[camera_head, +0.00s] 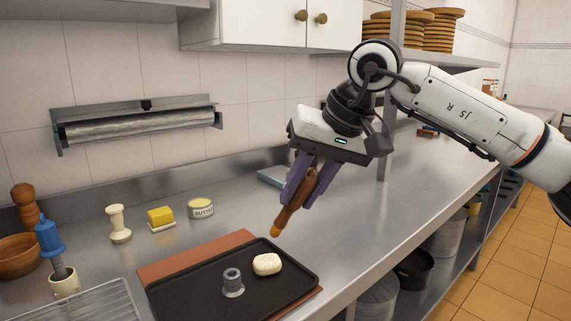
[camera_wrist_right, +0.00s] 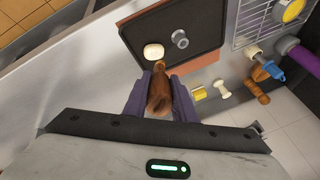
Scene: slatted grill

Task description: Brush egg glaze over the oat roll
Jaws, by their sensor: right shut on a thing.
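A pale oat roll (camera_head: 267,264) lies on the dark tray (camera_head: 190,295), near its right side; it also shows in the right wrist view (camera_wrist_right: 153,51). My right gripper (camera_head: 303,188) is shut on a brown wooden-handled brush (camera_head: 286,214), tilted with its orange tip down. The tip is above the tray's back edge, behind the roll and apart from it. In the right wrist view the brush (camera_wrist_right: 159,98) sits between the purple fingers. My left gripper is not in view.
A grey ring-shaped piece (camera_head: 232,283) stands on the tray beside the roll. Butter (camera_head: 161,217), a butter tub (camera_head: 201,208), a white stamp (camera_head: 118,224), a cream pot (camera_head: 65,283) and a wire rack (camera_head: 85,305) stand left. The right counter is mostly clear.

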